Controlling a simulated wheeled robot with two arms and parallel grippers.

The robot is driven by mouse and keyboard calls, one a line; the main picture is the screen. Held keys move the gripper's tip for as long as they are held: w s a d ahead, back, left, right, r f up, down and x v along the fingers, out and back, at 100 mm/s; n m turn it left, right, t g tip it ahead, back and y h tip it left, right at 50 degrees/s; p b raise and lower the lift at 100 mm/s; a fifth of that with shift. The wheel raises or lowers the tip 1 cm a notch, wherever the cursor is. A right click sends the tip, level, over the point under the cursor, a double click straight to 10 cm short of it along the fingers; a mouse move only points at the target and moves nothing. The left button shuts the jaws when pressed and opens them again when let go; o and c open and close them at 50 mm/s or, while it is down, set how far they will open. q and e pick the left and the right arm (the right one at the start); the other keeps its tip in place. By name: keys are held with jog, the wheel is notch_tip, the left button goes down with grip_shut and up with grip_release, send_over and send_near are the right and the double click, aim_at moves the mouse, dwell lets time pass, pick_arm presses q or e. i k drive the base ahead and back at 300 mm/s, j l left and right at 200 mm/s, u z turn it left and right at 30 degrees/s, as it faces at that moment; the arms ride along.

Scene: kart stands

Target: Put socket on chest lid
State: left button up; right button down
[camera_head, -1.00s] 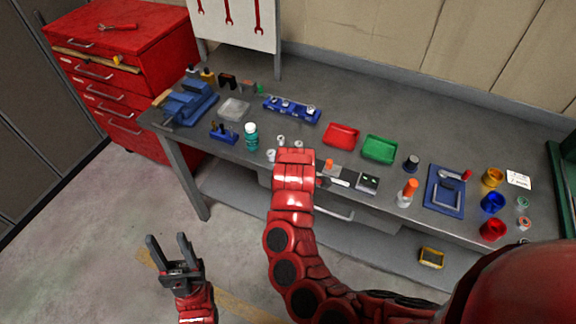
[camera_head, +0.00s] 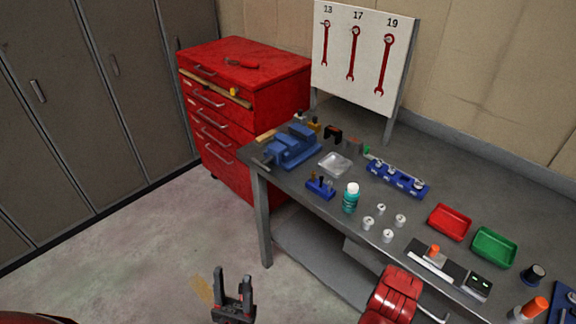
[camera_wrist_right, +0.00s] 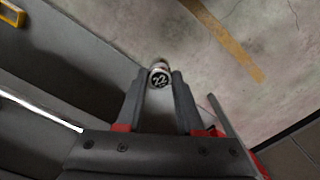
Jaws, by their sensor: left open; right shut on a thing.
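My left gripper (camera_head: 233,284) is open and empty over the floor, well below and in front of the chest.
The grey bench (camera_head: 320,222) carries a blue vise (camera_head: 292,147), a teal bottle (camera_head: 351,198), several loose sockets (camera_head: 381,209), a blue socket rail (camera_head: 398,180) and red and green trays. A wrench board (camera_head: 363,50) stands behind. The floor before the chest is clear.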

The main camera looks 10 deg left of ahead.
aim_at(214, 54)
jog(key=i+j, duration=0.15)
jog(key=j, duration=0.2)
jog(key=i+j+z, duration=0.1)
jog(key=j, duration=0.3)
jog(key=i+j, duration=0.2)
jog(key=j, duration=0.15)
jog(key=i+j+z, duration=0.1)
jog(key=j, duration=0.3)
jog(key=i+j, duration=0.2)
jog(key=j, duration=0.15)
jog(key=i+j, duration=0.15)
jog(key=j, duration=0.25)
jog(key=i+j+z, duration=0.1)
jog(key=j, duration=0.3)
